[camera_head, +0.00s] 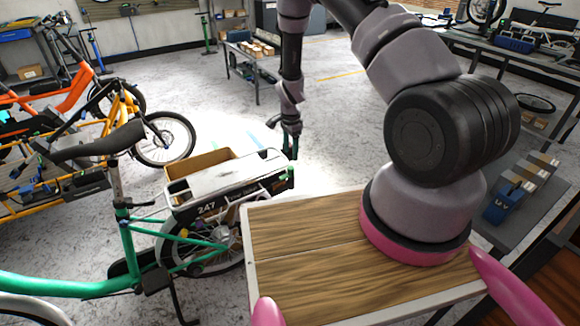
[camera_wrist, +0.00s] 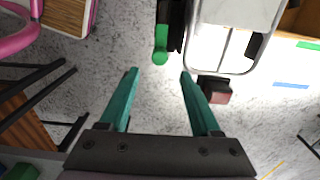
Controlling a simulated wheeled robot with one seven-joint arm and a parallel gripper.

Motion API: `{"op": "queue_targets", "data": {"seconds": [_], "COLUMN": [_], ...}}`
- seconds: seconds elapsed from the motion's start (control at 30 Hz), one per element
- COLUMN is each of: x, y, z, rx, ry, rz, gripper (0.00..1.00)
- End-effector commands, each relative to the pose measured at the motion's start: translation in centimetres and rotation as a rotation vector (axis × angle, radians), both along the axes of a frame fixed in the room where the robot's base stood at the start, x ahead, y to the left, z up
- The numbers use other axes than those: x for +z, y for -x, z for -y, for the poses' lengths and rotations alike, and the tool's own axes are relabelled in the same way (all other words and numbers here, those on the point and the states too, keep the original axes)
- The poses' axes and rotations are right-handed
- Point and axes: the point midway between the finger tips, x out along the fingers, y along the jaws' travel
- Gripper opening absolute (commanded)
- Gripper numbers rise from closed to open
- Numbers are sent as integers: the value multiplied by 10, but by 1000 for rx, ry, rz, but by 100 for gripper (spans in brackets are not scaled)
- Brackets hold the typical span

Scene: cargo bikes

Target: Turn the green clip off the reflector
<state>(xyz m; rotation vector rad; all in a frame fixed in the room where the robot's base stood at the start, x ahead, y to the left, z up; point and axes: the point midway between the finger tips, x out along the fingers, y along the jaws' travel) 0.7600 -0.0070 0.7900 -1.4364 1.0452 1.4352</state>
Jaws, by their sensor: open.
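The green clip (camera_wrist: 160,50), with a rounded end, stands at the side of the bike's rear rack in the wrist view. A small green part (camera_head: 288,175) shows at the rack's right end in the head view; I cannot tell if it is the same clip. The red reflector (camera_wrist: 217,97) sits on a black mount below the rack's end, beside my right finger. My gripper (camera_wrist: 158,76) has two teal fingers spread apart with nothing between them. The clip is just beyond the gap between the fingertips. In the head view my gripper (camera_head: 292,155) hangs by the rack's right end.
The white-topped rack (camera_head: 225,178), marked 247, belongs to a green bike (camera_head: 130,245). A cardboard box (camera_head: 200,160) is behind the rack. A wooden-topped surface (camera_head: 310,235) lies in front. Orange and yellow bikes stand at left. The floor (camera_head: 340,130) behind the gripper is clear.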

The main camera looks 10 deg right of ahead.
Motion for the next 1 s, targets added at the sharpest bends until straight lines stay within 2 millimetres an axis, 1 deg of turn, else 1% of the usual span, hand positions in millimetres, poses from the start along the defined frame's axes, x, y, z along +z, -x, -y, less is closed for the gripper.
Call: {"op": "queue_targets", "data": {"seconds": [0.03, 0.2, 0.4, 0.5, 0.6, 0.87, 0.9, 0.97, 1.0], "x": [-10, -44, -75, -85, -90, -91, -91, -91, -91], "y": [1, 2, 1, 1, 0, 0, 0, 0, 0], "z": [1, 0, 0, 0, 0, 0, 0, 0, 0], "rx": [-1, 1, 1, 1, 1, 1, 1, 1, 1], "ry": [0, 0, -1, -1, -1, -1, -1, -1, -1], "rz": [-3, -3, -1, -1, 0, 0, 0, 0, 0], "gripper": [64, 64, 64, 64, 64, 64, 60, 38, 22]}}
